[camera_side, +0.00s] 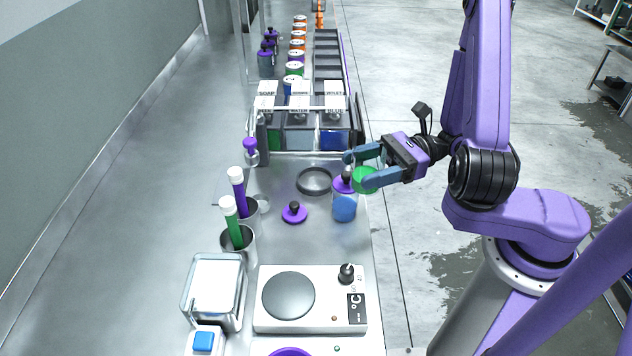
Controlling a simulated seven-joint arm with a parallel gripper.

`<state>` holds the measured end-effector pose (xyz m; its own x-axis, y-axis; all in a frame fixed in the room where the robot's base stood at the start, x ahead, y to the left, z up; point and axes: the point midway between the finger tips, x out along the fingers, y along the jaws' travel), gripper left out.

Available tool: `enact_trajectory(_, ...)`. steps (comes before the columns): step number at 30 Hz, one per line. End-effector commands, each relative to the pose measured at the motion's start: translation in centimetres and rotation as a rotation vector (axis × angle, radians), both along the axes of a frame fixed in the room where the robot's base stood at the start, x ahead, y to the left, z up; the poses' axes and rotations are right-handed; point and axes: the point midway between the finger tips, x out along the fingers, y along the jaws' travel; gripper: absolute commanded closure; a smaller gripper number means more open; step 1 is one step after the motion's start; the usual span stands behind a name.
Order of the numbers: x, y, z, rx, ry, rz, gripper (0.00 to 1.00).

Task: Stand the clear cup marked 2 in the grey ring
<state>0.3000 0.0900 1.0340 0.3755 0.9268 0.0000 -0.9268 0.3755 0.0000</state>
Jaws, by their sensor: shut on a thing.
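My gripper (353,170) is shut on a rounded green thing (365,174), which looks like the clear cup with green contents. The near finger hides part of it, and no number can be read. It overlaps the bench's right edge in the side view. Directly below the fingertips is a blue-filled cup (344,207) with a purple lid and black knob. The knob shows at the fingertips; whether they touch it I cannot tell. The grey ring (314,193) lies flat on the bench, left of my gripper, with nothing standing in it.
A loose purple lid (294,214) lies in front of the ring. A hot plate (333,320) is nearer the camera. Holders with a purple tube (240,193) and a green tube (233,225) stand left. Dye bins (299,137) stand behind the ring.

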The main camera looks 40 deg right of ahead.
Motion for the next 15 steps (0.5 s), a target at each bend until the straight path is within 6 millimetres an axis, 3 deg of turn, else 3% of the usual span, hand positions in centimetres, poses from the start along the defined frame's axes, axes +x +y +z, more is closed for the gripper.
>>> enact_trajectory(9,1.6,-3.6,1.0,0.0,-0.001,-0.036,0.73)
enact_trajectory(15,2.7,-4.8,1.3,0.001,-0.001,-0.079,0.73)
